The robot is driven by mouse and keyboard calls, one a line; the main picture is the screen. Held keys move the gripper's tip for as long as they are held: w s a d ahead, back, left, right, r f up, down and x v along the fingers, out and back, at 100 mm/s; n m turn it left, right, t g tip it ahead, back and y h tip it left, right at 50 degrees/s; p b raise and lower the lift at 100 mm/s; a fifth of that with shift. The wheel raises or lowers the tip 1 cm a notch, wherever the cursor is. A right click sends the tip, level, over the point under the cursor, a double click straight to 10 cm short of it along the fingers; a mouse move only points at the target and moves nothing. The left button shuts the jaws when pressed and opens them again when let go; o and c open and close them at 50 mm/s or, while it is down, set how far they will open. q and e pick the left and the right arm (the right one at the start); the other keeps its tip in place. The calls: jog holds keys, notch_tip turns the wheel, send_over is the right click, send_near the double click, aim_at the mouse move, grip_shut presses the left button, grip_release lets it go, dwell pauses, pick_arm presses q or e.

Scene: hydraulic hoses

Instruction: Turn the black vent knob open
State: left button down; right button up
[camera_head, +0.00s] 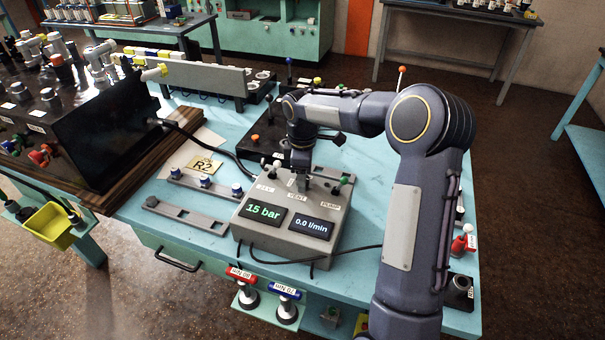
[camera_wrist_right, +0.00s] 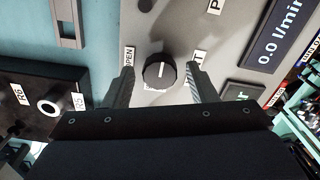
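The black vent knob (camera_wrist_right: 159,72) sits on the grey control box, round, with a white pointer line running roughly up and down in the right wrist view. A label reading OPEN (camera_wrist_right: 129,57) is to its left; another label (camera_wrist_right: 200,57), partly hidden by a finger and ending in T, is to its right. My right gripper (camera_wrist_right: 160,67) is open, with one finger on each side of the knob and visible gaps between. In the head view my right gripper (camera_head: 301,178) is above the control box (camera_head: 262,238) and hides the knob. My left gripper is not in view.
The box displays read 15 bar (camera_head: 264,212) and 0.0 l/min (camera_head: 311,226). A white knob (camera_head: 273,170) and a green knob (camera_head: 346,181) flank my gripper. A rail with blue-capped fittings (camera_head: 205,183) lies left. A black cable runs right from the box.

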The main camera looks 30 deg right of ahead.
jog(key=c, duration=0.8)
jog(key=shift+c, duration=0.2)
jog(key=shift+m, duration=0.4)
jog(key=m, duration=0.3)
jog(key=shift+m+b, duration=0.35)
jog(key=shift+m, duration=0.05)
jog(key=m, duration=0.4)
jog(key=shift+m, duration=0.3)
jog(key=m, duration=0.4)
jog(key=shift+m, duration=2.4)
